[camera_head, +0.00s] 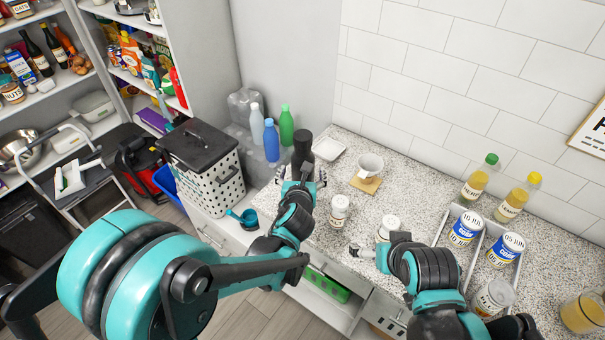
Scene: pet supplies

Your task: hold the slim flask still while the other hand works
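A slim black flask (302,148) stands upright near the left end of the speckled counter. My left gripper (303,178) is at its lower part, with finger parts showing on both sides, and appears shut on it. The flask's base is hidden behind the gripper. My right gripper (354,250) is at the counter's front edge, pointing left, apart from the flask. Its fingertips are small and I cannot tell how far apart they are. A white-lidded jar (388,226) is just behind the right gripper.
Another white-lidded jar (339,209) stands between the grippers. A cup (370,165) on a wooden coaster (366,185) and a white dish (329,148) are behind. Labelled cans (465,228) and oil bottles (481,178) crowd the right. A dotted basket (213,180) is left.

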